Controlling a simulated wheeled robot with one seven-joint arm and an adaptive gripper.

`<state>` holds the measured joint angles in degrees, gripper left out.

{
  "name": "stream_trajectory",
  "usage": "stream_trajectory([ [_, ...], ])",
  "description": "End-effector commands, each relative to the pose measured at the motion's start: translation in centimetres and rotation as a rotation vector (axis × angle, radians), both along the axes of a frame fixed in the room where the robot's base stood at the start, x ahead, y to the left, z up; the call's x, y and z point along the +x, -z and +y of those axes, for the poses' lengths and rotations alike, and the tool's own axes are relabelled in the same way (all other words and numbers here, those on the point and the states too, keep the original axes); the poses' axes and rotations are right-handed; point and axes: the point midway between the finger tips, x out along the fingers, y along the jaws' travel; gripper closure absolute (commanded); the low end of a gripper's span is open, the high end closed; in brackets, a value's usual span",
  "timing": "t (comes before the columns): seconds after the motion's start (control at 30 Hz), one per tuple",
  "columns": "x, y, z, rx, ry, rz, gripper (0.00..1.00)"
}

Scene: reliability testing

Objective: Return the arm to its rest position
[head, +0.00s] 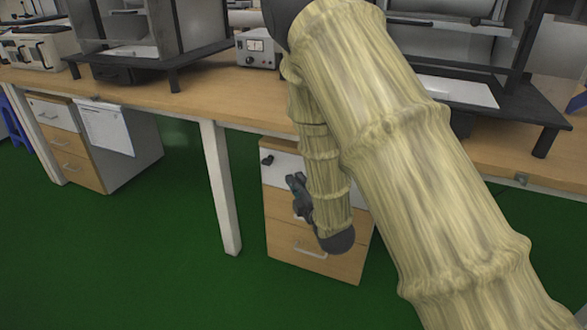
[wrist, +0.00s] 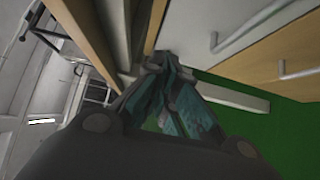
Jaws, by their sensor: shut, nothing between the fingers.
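My arm, in a pale yellow ribbed sleeve, crosses the head view from the lower right to the top centre. Its forearm hangs down in front of a drawer cabinet (head: 315,262) below the bench. My gripper (head: 294,180) is a small dark shape at the left of the forearm's lower end. In the wrist view my gripper (wrist: 165,60) shows close up, its teal-grey fingers meeting at the tips. It is shut and empty. The cabinet front and its handles also show in the wrist view (wrist: 255,60), tilted, beyond the fingers.
A long wooden bench (head: 190,100) runs across the view with dark-framed equipment and a small meter box (head: 257,48) on it. A white bench leg (head: 220,190) stands left of my gripper. Another drawer cabinet (head: 75,165) is at the left. The green floor (head: 120,260) is clear in front.

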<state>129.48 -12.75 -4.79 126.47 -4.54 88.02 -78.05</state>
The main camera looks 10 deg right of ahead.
Motion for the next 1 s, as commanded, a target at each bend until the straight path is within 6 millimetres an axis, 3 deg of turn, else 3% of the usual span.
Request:
stream_trajectory([
  [0.13, -2.3, 0.0, -0.4, -0.001, 0.000, 0.003, 1.00],
  [0.37, -4.0, 0.2, -0.9, 0.003, 0.002, 0.006, 1.00],
  [0.47, -4.6, 1.5, -1.3, 0.033, 0.013, 0.047, 1.00],
  [0.57, -5.8, 4.9, -2.1, 0.112, 0.047, 0.151, 1.00],
  [0.67, -7.9, 9.7, -3.2, 0.230, 0.110, 0.305, 1.00],
  [0.87, -14.2, 19.3, -5.2, 0.487, 0.293, 0.619, 1.00],
  [1.0, -19.8, 25.1, -6.3, 0.655, 0.458, 0.816, 1.00],
])
